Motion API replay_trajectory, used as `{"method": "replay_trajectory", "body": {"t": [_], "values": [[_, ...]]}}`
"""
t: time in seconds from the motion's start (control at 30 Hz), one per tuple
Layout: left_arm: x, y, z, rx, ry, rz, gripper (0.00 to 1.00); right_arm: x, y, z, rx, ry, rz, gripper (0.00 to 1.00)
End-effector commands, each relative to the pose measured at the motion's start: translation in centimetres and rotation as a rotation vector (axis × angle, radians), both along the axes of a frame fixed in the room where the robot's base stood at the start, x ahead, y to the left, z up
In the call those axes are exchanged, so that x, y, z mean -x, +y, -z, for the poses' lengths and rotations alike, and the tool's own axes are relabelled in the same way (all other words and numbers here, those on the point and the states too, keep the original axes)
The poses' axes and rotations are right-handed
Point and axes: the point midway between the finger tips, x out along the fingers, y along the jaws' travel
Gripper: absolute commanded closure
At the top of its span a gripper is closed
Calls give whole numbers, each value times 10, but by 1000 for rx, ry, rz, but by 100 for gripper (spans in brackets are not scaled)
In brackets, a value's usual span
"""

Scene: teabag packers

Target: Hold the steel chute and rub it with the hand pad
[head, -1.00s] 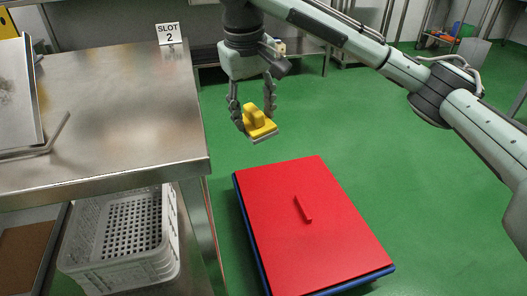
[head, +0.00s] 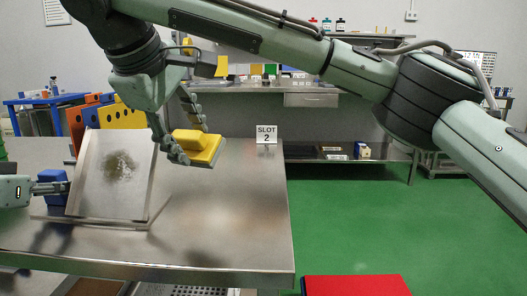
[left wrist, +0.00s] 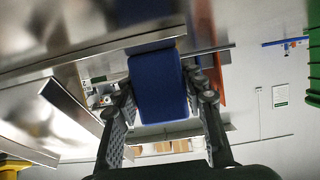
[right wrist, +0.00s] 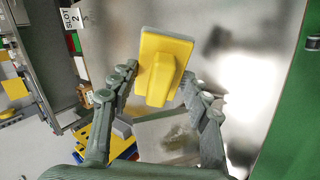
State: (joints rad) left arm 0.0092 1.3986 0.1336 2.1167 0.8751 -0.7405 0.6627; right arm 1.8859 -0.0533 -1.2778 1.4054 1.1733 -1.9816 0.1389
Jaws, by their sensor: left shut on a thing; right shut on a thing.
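The steel chute (head: 112,178) leans tilted on the steel table (head: 235,235), with a dark smudge (head: 119,166) on its face. A blue grip block (head: 54,186) is at its left edge. My left gripper (head: 66,187) is shut on this block, which also fills the jaws in the left wrist view (left wrist: 157,85). My right gripper (head: 190,143) is shut on the yellow hand pad (head: 197,146), with its grey underside facing down. The pad is in the air just right of the chute's upper edge, apart from it. It also shows in the right wrist view (right wrist: 163,65).
A SLOT 2 sign (head: 266,134) stands at the table's far right corner. Orange and yellow boards (head: 125,116) stand behind the chute. A red panel (head: 357,286) is low at the bottom right. The table is bare right of the chute.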

Motion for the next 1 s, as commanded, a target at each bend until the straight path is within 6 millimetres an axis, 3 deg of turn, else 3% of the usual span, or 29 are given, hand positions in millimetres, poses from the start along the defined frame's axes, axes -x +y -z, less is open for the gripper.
{"method": "replay_trajectory", "body": {"t": [0.03,0.2,0.4,0.63,1.0], "values": [[0,0,0,0,1,0,100,14,26,-2,17,-26,-76,87],[0,0,0,1,1,0,100,49,91,-2,64,-136,-273,87],[0,0,0,1,1,0,100,81,140,10,82,-227,-414,87],[0,0,0,1,0,0,100,88,155,18,85,-262,-456,87],[0,0,0,1,0,0,100,59,152,41,85,-259,-454,87]]}}
